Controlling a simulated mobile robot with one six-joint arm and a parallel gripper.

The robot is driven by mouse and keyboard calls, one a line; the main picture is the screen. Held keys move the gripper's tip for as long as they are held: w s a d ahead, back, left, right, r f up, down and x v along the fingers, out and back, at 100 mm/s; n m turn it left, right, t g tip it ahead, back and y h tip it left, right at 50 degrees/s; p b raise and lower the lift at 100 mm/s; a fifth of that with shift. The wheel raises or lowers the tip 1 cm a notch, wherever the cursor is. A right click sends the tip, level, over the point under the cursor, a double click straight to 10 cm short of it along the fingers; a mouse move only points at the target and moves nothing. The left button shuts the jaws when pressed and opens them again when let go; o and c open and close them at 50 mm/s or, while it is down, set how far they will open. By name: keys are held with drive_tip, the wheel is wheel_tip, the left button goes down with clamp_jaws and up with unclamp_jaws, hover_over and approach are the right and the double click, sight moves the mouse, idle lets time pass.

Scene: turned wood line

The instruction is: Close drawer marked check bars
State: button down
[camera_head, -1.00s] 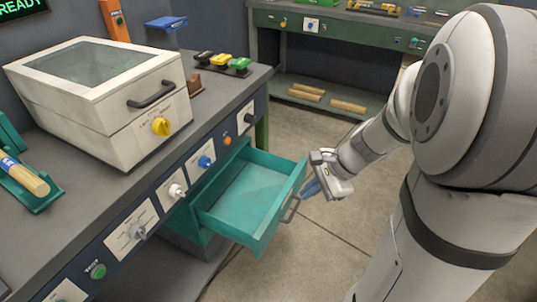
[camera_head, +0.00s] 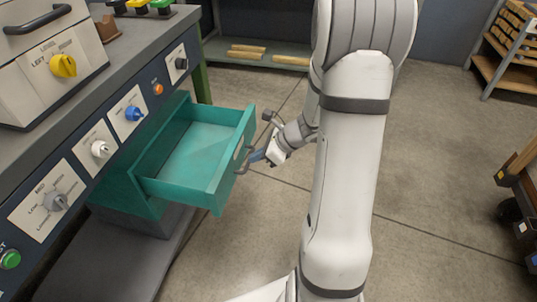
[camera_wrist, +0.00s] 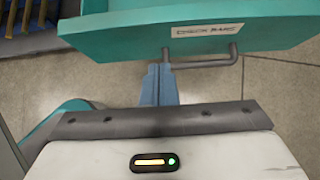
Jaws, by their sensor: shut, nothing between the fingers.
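The teal drawer (camera_head: 190,165) is pulled out of its cabinet under the workbench and looks empty inside. Its front carries a label reading "CHECK BARS" (camera_wrist: 207,29) in the wrist view. A grey bar handle (camera_head: 243,160) sticks out from the drawer front, and it also shows in the wrist view (camera_wrist: 205,63). My gripper (camera_head: 257,156) is shut and empty, in front of the drawer front at the handle. In the wrist view the blue fingertips (camera_wrist: 160,70) are together at the handle's left end. Whether they touch it is unclear.
The workbench front (camera_head: 110,135) above the drawer carries several knobs and buttons. A white machine box (camera_head: 50,65) stands on the bench. A shelf with wooden bars (camera_head: 265,55) is at the back, and a rack (camera_head: 505,45) at the right. The floor beyond my arm is clear.

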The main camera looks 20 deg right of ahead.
sight(232, 160)
drive_tip(key=w+a, duration=0.1)
drive_tip(key=a, duration=0.1)
drive_tip(key=w+a+f+b, duration=0.1)
drive_tip(key=w+a, duration=0.1)
drive_tip(key=shift+a+f, duration=0.15)
drive_tip(key=shift+w, duration=0.1)
